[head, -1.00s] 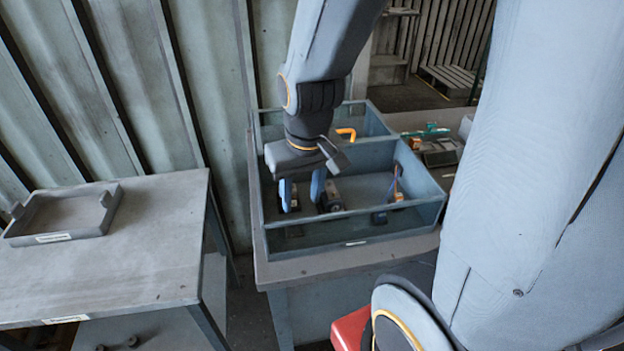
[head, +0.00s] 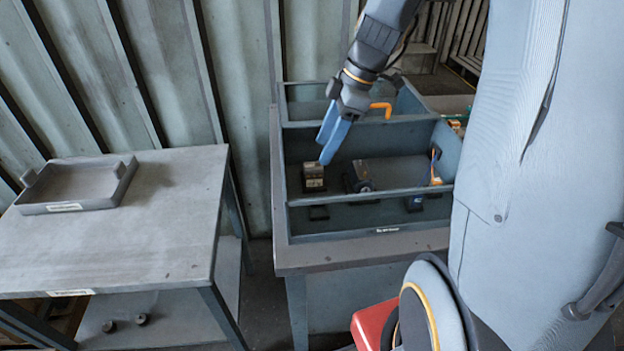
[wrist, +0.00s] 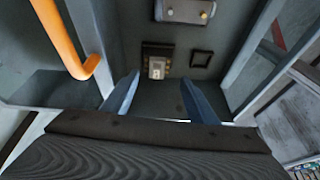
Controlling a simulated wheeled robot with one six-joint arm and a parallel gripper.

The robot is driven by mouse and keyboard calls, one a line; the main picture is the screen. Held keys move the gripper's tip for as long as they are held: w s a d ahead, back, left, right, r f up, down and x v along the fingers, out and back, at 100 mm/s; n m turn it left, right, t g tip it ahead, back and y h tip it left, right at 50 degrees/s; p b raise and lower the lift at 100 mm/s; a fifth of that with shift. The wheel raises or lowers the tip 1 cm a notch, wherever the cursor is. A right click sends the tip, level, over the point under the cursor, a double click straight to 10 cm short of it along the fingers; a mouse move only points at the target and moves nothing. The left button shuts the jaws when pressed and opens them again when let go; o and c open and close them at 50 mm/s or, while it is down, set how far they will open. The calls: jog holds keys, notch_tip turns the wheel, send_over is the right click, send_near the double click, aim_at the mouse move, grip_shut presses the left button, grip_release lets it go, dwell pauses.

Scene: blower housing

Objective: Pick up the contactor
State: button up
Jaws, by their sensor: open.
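A small boxy part with a dark body and a beige and brown top, which looks like the contactor (head: 314,177), stands in the near compartment of the grey bin (head: 340,240), towards its left. The wrist view shows the contactor (wrist: 157,67) ahead of and roughly between my fingertips. My gripper (head: 327,148) is tilted, with its blue fingers above the contactor and slightly to its right. The wrist view shows my gripper (wrist: 160,82) open, with nothing between its fingers.
A dark part with a round end (head: 360,178) lies right of the contactor. An orange bent handle (head: 386,108) sits near the bin's divider. The bin walls surround the parts. A side table (head: 150,235) at left holds an empty-looking tray (head: 80,187).

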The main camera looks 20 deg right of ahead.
aim_at(313, 165)
jog(key=shift+n, duration=0.4)
jog(key=shift+w+p+x, duration=0.15)
jog(key=shift+p+x, duration=0.25)
jog(key=shift+x, duration=1.6)
jog(key=shift+w+p+x, duration=0.2)
jog(key=shift+p+x, duration=0.2)
jog(key=shift+x, duration=1.55)
jog(key=shift+r, duration=0.1)
jog(key=c, duration=0.7)
